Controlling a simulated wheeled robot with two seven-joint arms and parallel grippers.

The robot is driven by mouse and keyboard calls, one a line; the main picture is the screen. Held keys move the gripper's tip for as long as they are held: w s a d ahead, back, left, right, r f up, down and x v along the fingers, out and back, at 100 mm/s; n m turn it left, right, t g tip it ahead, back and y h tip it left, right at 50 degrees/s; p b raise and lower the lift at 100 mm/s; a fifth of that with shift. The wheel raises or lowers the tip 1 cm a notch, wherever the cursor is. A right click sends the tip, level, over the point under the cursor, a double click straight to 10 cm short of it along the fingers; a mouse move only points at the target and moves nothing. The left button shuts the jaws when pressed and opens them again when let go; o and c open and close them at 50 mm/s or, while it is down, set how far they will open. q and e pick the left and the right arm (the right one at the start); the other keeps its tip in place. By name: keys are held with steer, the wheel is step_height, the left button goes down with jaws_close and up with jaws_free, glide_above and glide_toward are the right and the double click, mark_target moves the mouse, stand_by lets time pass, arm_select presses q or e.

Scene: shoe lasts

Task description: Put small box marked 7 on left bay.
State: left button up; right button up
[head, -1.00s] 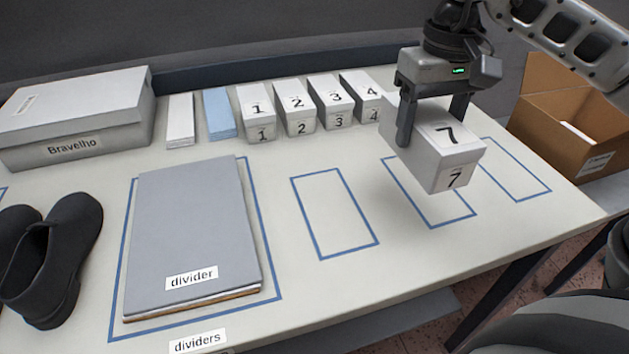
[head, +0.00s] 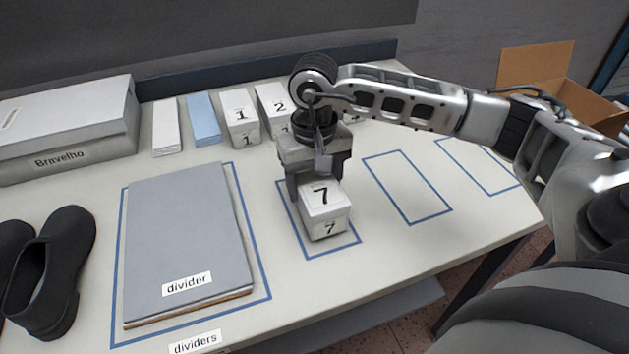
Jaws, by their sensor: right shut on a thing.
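The small white box marked 7 (head: 326,212) is at the left one of three blue-outlined bays (head: 333,250). My right gripper (head: 318,185) is shut on the box, with its fingers at the box's sides. The box sits inside the outline as seen from here, at or just above the table; I cannot tell whether it touches. The middle bay (head: 408,187) and the right bay (head: 478,166) are empty. My left gripper is not in view.
A divider stack (head: 187,240), black shoes (head: 55,265) and a Bravelho box (head: 68,130) lie left. An open carton (head: 545,75) stands at right.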

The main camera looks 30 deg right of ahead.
mark_target(315, 179)
steer(key=shift+f, duration=0.55)
steer(key=shift+f, duration=0.1)
steer(key=o, duration=0.7)
steer(key=shift+f, duration=0.15)
steer(key=shift+c, duration=0.2)
steer(key=o, duration=0.4)
step_height(315, 179, up, 12)
steer(key=shift+r+b, duration=0.25)
steer(key=shift+b, duration=0.45)
